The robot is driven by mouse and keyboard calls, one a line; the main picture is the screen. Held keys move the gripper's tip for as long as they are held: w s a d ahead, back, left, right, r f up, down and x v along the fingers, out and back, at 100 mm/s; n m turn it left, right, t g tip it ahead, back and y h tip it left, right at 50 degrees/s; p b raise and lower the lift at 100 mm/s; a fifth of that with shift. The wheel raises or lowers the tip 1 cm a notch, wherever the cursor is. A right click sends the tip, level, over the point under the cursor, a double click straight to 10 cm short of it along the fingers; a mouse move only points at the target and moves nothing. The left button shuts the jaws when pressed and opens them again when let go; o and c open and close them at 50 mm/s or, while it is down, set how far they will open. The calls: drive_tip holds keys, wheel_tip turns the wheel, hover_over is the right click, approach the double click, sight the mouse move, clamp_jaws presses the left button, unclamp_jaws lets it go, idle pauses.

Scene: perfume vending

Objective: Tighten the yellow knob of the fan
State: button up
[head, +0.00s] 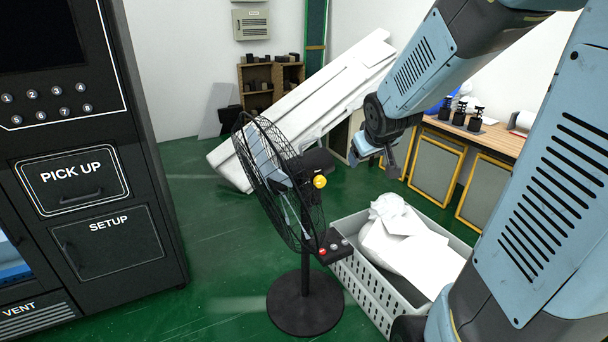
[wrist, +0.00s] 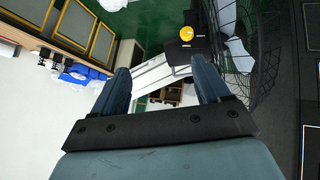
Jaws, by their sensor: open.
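The black pedestal fan (head: 305,308) stands upright on the green floor in the middle of the head view. Its yellow knob (head: 320,181) sits on the back of the fan's motor housing. In the wrist view the yellow knob (wrist: 186,32) is beyond the fingertips, at the top, with the fan's cage (wrist: 262,65) to its right. My gripper (head: 372,160) is to the right of the knob and a little higher in the head view, apart from it. In the wrist view my gripper (wrist: 160,85) has its two fingers spread with nothing between them.
A grey crate (head: 366,293) with white bags stands right of the fan base. A black vending machine (head: 95,205) stands at left. A white panel (head: 235,165) leans behind the fan. A wooden-topped bench (head: 485,138) is at right. Floor is clear between machine and fan.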

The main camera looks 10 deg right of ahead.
drive_tip(key=w+d+f+n+t+y, duration=0.1)
drive_tip(key=w+f, duration=0.5)
drive_tip(key=t+y, duration=0.7)
approach(322, 183)
drive_tip(key=shift+m+t, duration=0.3)
drive_tip(key=x, duration=0.9)
drive_tip(key=shift+a+f, duration=0.15)
drive_tip(key=shift+f, duration=0.05)
